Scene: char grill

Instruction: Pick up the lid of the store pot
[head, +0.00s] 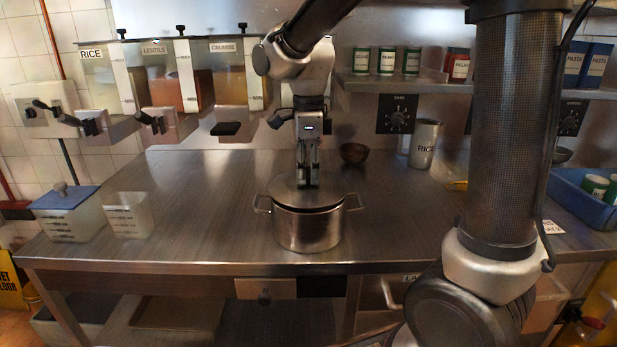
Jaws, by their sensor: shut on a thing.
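The store pot (308,230) is a steel pot with two side handles, standing upright near the front middle of the steel counter. Its round metal lid (284,190) lies over the pot's mouth, with a dark line showing between lid and rim at the right. I cannot tell whether the lid is slightly raised or tilted. My gripper (308,184) points straight down at the middle of the lid and is shut on it. The lid's knob is hidden behind the fingers.
A blue-lidded container (66,215) and a clear measuring jug (128,215) stand at the left. Dispensers (183,92) hang above the back left. The counter beside the pot is clear.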

